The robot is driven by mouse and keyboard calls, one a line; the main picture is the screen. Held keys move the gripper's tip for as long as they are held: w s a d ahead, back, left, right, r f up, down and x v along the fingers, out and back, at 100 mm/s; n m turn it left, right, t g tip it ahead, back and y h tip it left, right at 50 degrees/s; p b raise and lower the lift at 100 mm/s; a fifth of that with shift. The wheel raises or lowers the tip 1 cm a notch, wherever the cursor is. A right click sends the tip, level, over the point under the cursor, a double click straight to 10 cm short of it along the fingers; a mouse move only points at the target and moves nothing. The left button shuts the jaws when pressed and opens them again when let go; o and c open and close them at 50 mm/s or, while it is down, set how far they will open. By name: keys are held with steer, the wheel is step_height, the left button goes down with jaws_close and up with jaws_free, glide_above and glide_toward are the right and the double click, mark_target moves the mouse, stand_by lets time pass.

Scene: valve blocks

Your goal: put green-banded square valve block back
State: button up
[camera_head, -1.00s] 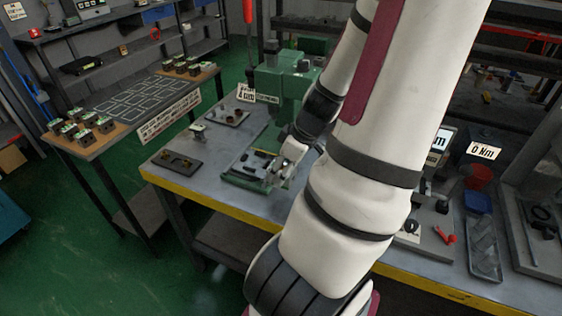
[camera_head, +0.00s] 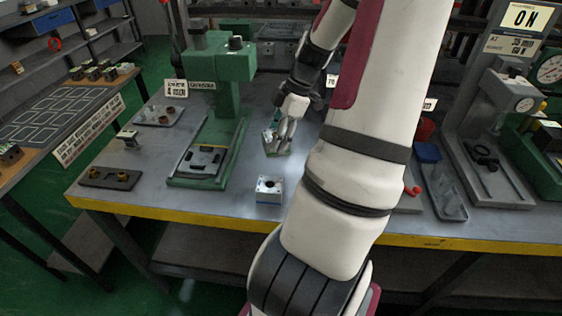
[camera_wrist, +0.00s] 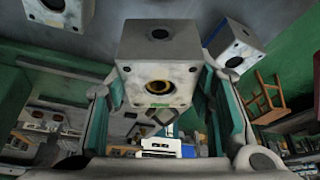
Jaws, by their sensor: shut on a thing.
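My gripper (camera_head: 279,142) is right of the green press, near the grey bench top. In the wrist view its two fingers (camera_wrist: 160,100) are shut on a pale square valve block (camera_wrist: 158,52). The block has a dark bore with a brass-coloured ring, small corner holes and a small green mark on its lower edge. In the head view the held block is too small to make out clearly, and I cannot tell whether it touches the bench. Another pale square block (camera_head: 269,196) stands on the bench, nearer the front edge.
The green press (camera_head: 221,75) stands left of my gripper. A dark tray (camera_head: 110,178) with brass rings and a small block (camera_head: 129,139) lie farther left. A side table (camera_head: 60,113) has outlined squares and several blocks. A blue bin (camera_head: 427,152) and gauge stands are right.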

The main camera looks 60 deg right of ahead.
step_height(320, 180, down, 7)
steer(key=shift+b, duration=0.7)
steer(key=o, duration=1.6)
steer(key=shift+f, duration=0.1)
steer(key=shift+c, duration=0.2)
